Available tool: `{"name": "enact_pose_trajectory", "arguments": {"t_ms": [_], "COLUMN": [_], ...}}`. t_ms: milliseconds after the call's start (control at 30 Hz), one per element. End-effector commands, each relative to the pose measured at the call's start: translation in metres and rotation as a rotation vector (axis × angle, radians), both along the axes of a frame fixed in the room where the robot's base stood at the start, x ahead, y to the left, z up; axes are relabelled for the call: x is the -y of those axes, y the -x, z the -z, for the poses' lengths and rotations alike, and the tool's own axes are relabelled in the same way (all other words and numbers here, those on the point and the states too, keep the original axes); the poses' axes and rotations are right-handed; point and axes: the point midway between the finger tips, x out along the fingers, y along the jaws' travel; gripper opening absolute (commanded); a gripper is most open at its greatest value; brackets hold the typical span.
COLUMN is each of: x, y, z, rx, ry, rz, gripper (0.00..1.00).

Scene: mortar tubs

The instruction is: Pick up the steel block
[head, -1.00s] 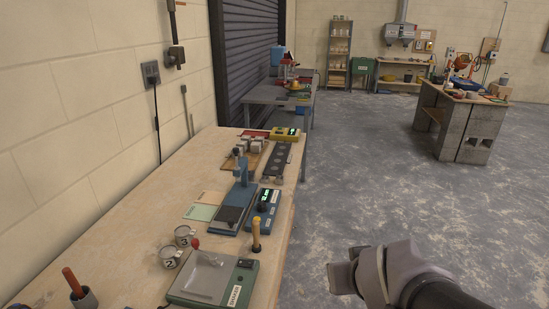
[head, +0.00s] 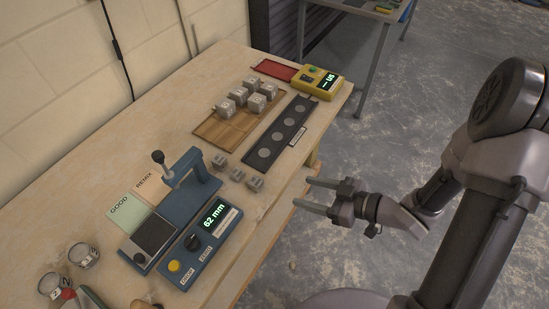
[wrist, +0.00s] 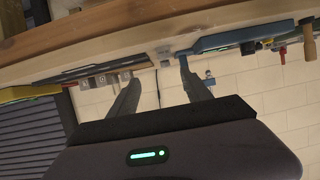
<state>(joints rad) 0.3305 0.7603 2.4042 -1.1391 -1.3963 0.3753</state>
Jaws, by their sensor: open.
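Three small grey metal-looking blocks stand in a row on the bench in the head view: a far one (head: 220,161), a middle one (head: 237,174) and a near one (head: 256,184). Each has a dark mark. I cannot tell which is the steel block. Several larger pale grey cubes (head: 256,102) stand on a wooden board (head: 213,130) behind them. My gripper (head: 304,193) is open and empty, off the bench's right edge and to the right of the small blocks. Its two fingers also show in the wrist view (wrist: 156,74), with the bench edge beyond them.
A blue measuring stand (head: 190,200) with a 62 mm display (head: 214,216) is left of the small blocks. A dark strip with round discs (head: 279,134) and a yellow meter (head: 318,82) lie farther back. Labelled GOOD (head: 122,207) and REMIX mats and mugs (head: 82,256) are at left.

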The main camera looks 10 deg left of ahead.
Motion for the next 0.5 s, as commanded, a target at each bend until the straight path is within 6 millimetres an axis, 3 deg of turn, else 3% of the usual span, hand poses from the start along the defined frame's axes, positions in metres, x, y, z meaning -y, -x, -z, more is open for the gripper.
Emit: {"name": "enact_pose_trajectory", "arguments": {"t_ms": [300,500], "x": [-0.079,-0.101], "y": [-0.028,-0.037], "z": [0.04,0.046], "rx": [0.003,0.002], "ry": [0.001,0.003], "rz": [-0.006,-0.001], "gripper": [0.57,0.57]}}
